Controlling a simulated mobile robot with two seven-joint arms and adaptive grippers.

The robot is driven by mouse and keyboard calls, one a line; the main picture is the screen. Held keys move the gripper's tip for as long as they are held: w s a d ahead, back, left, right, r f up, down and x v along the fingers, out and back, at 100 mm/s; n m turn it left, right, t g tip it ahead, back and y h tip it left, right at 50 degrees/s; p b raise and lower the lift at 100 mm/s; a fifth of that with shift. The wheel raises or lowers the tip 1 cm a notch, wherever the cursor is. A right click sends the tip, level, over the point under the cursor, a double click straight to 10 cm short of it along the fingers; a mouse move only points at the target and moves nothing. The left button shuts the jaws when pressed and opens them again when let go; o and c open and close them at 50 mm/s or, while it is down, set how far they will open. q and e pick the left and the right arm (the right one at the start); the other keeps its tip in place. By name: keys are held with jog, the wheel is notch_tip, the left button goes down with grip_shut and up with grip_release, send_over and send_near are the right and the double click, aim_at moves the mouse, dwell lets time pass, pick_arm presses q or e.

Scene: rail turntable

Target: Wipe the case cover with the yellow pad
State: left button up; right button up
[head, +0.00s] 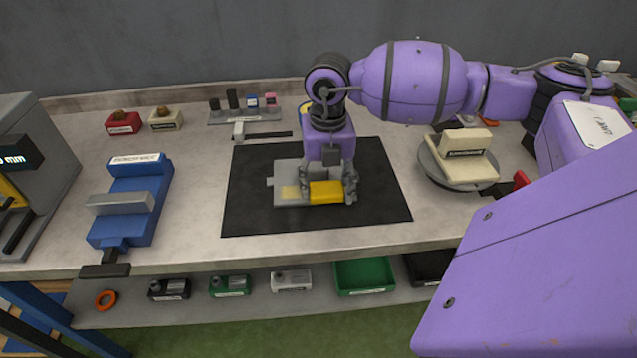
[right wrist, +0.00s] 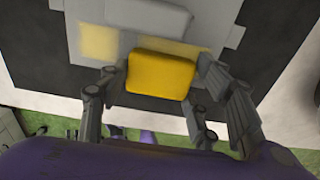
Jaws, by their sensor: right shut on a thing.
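The grey case cover (head: 284,180) lies flat on a black mat in the middle of the bench. It also shows in the right wrist view (right wrist: 230,38), with a pale yellow patch (right wrist: 98,42) and a second yellowish strip partly hidden behind the pad. The yellow pad (head: 326,193) is at the cover's right part, low over it or on it; contact cannot be told. My right gripper (head: 329,187) points down and is shut on the pad, with a finger on either side (right wrist: 154,84). My left gripper is not in view.
The black mat (head: 255,215) is bare around the cover. A blue vise (head: 135,200) stands left. A round turntable (head: 480,186) with a cream block is right. A hammer-like tool (head: 262,134) lies behind the mat.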

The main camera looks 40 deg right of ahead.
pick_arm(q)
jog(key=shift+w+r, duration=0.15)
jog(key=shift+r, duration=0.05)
pick_arm(e)
jog(key=shift+s+d, duration=0.25)
jog(key=shift+d, duration=0.15)
jog(key=shift+s+d+f+p, duration=0.1)
jog(key=shift+s+d+p, duration=0.1)
jog(key=shift+s+d, duration=0.35)
jog(key=shift+s+d+p, duration=0.2)
jog(key=shift+d, duration=0.5)
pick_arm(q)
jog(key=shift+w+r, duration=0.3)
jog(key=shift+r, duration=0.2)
pick_arm(e)
jog(key=shift+a, duration=0.1)
jog(key=shift+w+a+b, duration=0.35)
jog(key=shift+w+a, duration=0.05)
jog(key=shift+a, duration=0.15)
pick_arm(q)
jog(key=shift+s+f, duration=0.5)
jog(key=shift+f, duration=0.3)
pick_arm(e)
jog(key=shift+w+a, duration=0.4)
jog(key=shift+a, duration=0.3)
